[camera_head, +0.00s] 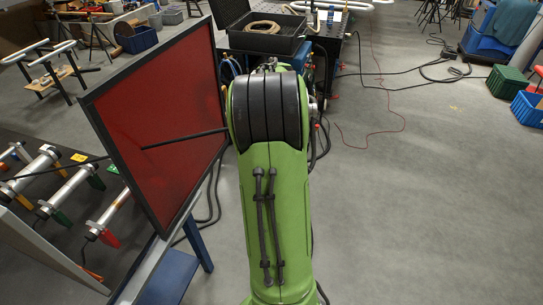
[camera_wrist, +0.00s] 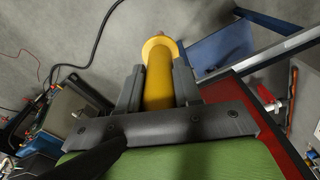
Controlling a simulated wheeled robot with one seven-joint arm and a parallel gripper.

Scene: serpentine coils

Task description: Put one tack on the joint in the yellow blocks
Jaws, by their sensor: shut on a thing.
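In the wrist view my gripper (camera_wrist: 157,78) is shut on a yellow cylindrical tool (camera_wrist: 158,88), probably the welding torch. The tool has a wide round collar and a small coppery tip, pointing away from the gripper over grey floor. In the head view my green arm hides the gripper and tool. Pipe joints lie in rows on the dark table (camera_head: 25,262) at the left, held in coloured blocks. A small yellow piece (camera_head: 78,157) shows by one pipe (camera_head: 73,187); I cannot tell whether it is the yellow blocks. The gripper is apart from the pipes.
A red screen (camera_head: 180,105) in a dark frame stands between my arm and the pipe table. A blue surface (camera_wrist: 222,46) lies near the tool in the wrist view. A black tray (camera_head: 265,42) and cables are behind my arm.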

